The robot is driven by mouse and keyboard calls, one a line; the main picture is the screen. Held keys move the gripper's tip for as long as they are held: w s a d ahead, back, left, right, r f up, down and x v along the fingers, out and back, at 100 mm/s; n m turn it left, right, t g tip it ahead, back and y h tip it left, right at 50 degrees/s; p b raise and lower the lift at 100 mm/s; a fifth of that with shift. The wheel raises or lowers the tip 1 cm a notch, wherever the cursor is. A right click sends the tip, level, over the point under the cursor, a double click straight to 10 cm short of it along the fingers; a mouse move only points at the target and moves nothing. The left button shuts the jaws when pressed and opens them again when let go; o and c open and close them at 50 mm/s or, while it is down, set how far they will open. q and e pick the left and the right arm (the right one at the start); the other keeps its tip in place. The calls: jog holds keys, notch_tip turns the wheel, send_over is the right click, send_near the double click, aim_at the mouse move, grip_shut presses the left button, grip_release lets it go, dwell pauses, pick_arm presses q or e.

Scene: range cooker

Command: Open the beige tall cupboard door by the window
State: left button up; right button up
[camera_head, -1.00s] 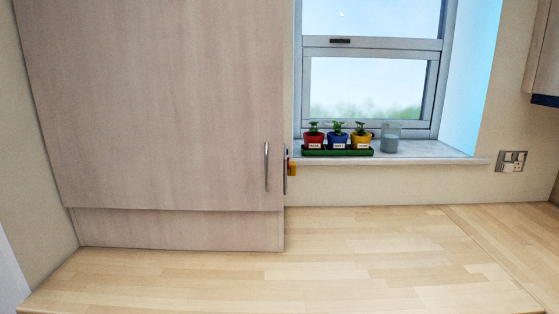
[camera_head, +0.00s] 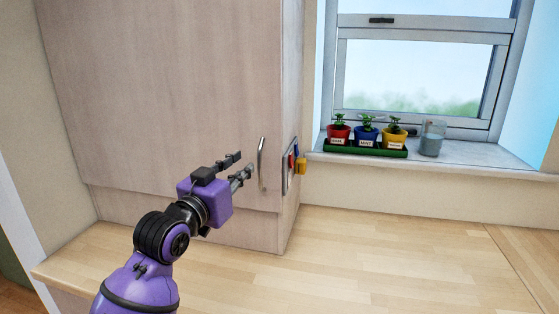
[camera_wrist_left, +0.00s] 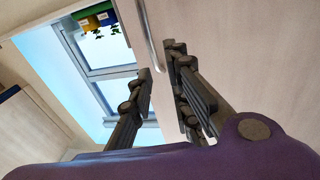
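The beige tall cupboard door (camera_head: 160,90) stands on the left of the head view and is shut. Its upright metal handle (camera_head: 262,163) is near the door's lower right edge; it also shows in the left wrist view (camera_wrist_left: 151,40). My left gripper (camera_head: 245,166) is just left of the handle in the head view, its fingers pointing towards it. In the left wrist view the fingers (camera_wrist_left: 160,85) are apart with nothing between them, and the handle lies beyond their tips. I cannot tell whether they touch it. My right gripper is not in view.
A wooden worktop (camera_head: 390,250) runs below the cupboard, clear on the right. Small coloured items (camera_head: 299,163) hang on the cupboard's side.

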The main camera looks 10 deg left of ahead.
aim_at(258, 164)
pick_arm(q)
jog(key=shift+w+d+f+g, duration=0.3)
jog(key=shift+w+d+f, duration=0.3)
jog(key=shift+w, duration=0.15)
jog(key=x, duration=0.6)
grip_shut()
